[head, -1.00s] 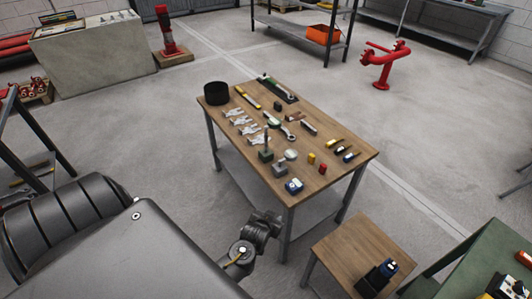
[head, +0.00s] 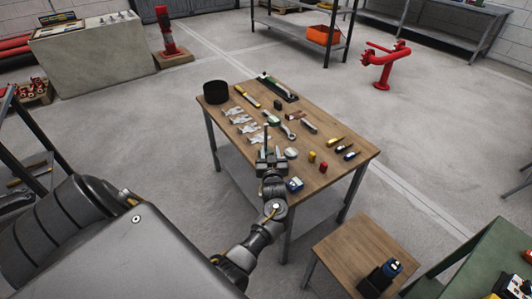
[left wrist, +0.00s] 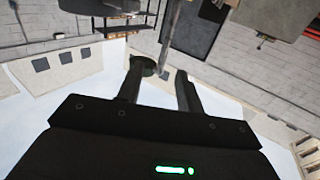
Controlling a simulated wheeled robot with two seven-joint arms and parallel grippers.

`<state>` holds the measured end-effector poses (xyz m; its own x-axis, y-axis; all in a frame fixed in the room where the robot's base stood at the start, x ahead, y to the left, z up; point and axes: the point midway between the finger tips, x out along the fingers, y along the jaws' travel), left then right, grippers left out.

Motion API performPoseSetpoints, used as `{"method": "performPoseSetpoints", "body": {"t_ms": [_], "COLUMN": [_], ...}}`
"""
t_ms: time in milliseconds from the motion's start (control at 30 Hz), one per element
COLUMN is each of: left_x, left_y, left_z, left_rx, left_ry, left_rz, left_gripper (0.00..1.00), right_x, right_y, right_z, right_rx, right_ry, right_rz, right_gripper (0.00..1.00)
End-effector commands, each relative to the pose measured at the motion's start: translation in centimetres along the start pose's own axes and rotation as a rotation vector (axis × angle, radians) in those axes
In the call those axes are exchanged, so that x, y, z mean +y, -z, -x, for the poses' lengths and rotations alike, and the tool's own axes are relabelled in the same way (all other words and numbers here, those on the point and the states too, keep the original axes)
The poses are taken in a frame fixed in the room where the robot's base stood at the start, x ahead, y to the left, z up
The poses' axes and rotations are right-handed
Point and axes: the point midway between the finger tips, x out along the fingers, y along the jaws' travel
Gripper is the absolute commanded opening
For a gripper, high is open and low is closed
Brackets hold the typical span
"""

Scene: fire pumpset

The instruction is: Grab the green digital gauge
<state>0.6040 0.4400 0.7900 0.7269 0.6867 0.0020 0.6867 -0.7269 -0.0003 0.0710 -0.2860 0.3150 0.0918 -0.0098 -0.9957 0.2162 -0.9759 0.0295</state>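My left gripper (head: 270,154) is over the near left part of the wooden table, its fingers pointing away from me. In the left wrist view its two fingers (left wrist: 160,78) are apart, so it is open. A dark green round thing (left wrist: 142,66) shows at the tip of the left-hand finger; I cannot tell if they touch. In the head view a thin upright post (head: 266,134) stands just beyond the fingers, and the dark green block at its foot is mostly hidden by my gripper. I cannot read any display. My right gripper is not in view.
The wooden table (head: 335,178) also holds a blue-and-white device (head: 294,184), a pale round item (head: 291,153), red and yellow cylinders and several tools. A black round container (head: 216,92) stands at its far left corner. A small wooden stool (head: 345,257) is at lower right.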

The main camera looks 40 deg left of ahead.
Motion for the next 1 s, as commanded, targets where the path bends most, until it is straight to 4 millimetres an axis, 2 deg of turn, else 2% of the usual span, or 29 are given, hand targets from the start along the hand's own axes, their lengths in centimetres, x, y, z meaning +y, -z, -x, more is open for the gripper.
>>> {"method": "performPoseSetpoints", "body": {"t_ms": [333, 667, 833, 1000], "left_x": [-0.1, -0.2, -0.9, -0.8], "left_y": [0.1, 0.2, 0.7, 0.5], "left_z": [-4.6, -6.1, -8.6, -10.4], "left_rx": [-0.001, -0.001, -0.001, -0.002], "left_ry": [-0.001, -0.002, -0.001, -0.001], "left_rz": [-0.002, -0.001, -0.003, -0.001], "left_gripper": [0.37, 0.37, 0.37, 0.37], "right_x": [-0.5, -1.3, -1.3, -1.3], "right_y": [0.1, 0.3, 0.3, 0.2], "right_z": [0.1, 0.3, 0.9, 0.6], "right_rx": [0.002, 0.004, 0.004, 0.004], "right_ry": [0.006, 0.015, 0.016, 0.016], "right_rz": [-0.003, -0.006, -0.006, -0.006], "right_gripper": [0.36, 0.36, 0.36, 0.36]}}
